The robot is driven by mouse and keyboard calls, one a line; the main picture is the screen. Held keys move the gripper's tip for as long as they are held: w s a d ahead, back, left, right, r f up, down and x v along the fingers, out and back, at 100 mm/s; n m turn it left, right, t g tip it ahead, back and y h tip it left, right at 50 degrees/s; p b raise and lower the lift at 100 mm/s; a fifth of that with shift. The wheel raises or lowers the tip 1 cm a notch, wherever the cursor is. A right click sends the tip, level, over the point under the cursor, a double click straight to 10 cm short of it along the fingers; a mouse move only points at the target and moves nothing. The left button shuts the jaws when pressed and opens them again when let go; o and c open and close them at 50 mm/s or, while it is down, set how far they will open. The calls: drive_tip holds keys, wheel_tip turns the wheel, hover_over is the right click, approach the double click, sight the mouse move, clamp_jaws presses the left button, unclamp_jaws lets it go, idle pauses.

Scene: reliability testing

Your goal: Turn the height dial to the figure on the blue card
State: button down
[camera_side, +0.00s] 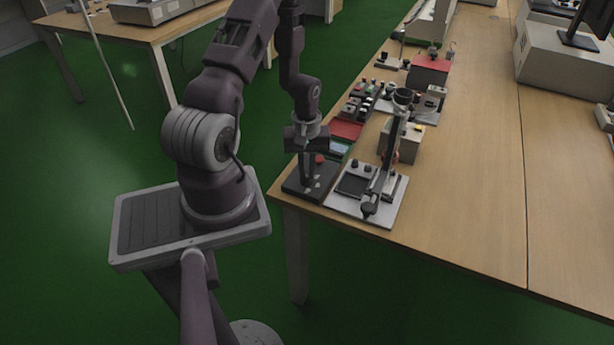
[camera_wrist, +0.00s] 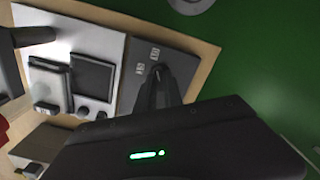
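My gripper (camera_side: 307,182) points down at a dark panel (camera_side: 289,187) on the near corner of the table. In the wrist view its dark fingers (camera_wrist: 158,76) come close together over the same panel (camera_wrist: 182,68), next to small pale markings (camera_wrist: 140,68). A dial at the fingertips cannot be made out; the fingers hide that spot. I cannot tell whether they grip anything. A small bluish-green patch (camera_side: 339,148) lies just behind the panel in the side view; I cannot tell whether it is the blue card, and no figure is readable.
A white-based instrument with an upright column (camera_side: 390,150) stands right beside the panel. Its base (camera_wrist: 118,42) also shows in the wrist view. Several small devices and a red box (camera_side: 429,68) stand farther back.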

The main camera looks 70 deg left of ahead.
sight(307, 173)
drive_tip(key=n, duration=0.9)
drive_tip(key=shift+n, duration=0.4)
drive_tip(key=n, duration=0.9)
drive_tip(key=c, duration=1.6)
unclamp_jaws()
drive_tip(key=shift+r, duration=2.25)
